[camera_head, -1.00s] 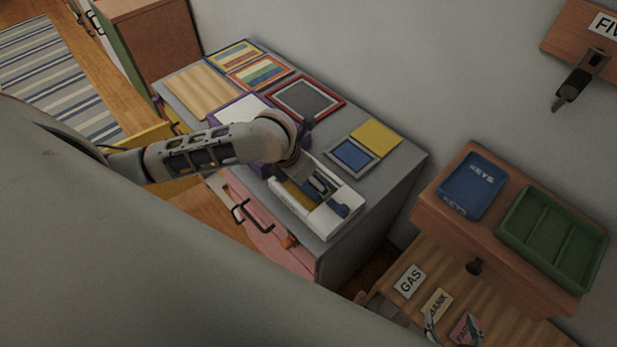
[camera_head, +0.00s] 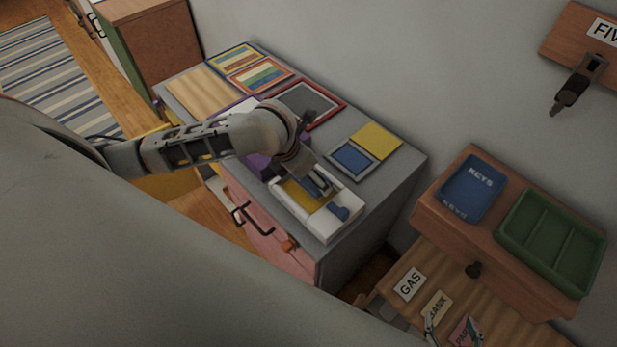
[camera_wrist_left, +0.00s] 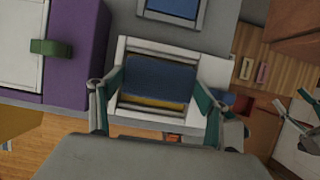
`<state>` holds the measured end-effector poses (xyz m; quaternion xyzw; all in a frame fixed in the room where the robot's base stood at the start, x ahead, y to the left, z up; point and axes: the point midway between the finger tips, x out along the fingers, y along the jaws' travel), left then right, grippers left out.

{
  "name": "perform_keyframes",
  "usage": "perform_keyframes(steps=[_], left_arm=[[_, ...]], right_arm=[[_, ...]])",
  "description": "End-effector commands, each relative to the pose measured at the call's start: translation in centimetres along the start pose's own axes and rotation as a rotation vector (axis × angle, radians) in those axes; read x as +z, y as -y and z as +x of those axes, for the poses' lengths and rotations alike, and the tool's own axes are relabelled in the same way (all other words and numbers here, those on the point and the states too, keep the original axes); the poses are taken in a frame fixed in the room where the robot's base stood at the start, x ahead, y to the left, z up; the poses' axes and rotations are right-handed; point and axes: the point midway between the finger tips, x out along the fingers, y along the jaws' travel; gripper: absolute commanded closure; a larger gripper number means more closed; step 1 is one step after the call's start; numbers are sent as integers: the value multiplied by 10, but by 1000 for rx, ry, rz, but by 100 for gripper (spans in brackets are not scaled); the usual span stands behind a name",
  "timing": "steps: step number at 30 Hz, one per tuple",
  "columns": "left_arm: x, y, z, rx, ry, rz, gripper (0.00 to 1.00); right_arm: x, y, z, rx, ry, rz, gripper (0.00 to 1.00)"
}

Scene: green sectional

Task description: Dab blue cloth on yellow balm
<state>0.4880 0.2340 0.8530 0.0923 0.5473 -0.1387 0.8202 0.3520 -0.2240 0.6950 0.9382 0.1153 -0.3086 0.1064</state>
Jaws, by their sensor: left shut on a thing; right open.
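My left gripper (camera_head: 318,184) is over the white tray (camera_head: 325,226) on the grey cabinet, shut on the blue cloth. In the left wrist view the blue cloth (camera_wrist_left: 160,76) spans the space between the green-padded fingers. The yellow balm (camera_head: 296,194) fills a compartment of the tray; a strip of it (camera_wrist_left: 152,102) shows beside the cloth's lower edge. I cannot tell whether cloth and balm touch. My right gripper (camera_head: 453,328) is open at the bottom of the head view, above the labelled drawer; its fingers also show in the left wrist view (camera_wrist_left: 293,104).
A small blue piece (camera_head: 340,212) lies at the tray's right end. A blue keys tray (camera_head: 472,187) and a green divided tray (camera_head: 550,240) stand at right.

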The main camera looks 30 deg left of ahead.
Motion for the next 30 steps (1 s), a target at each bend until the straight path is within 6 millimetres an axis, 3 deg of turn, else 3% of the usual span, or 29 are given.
perform_keyframes(steps=[15, 30], left_arm=[[14, 0, -33, 0, 2, 1, 45], [14, 0, -35, 0, 0, 0, 45]], right_arm=[[1, 0, 0, -1, 0, -4, 39], [-1, 3, 0, -1, -1, 8, 39]])
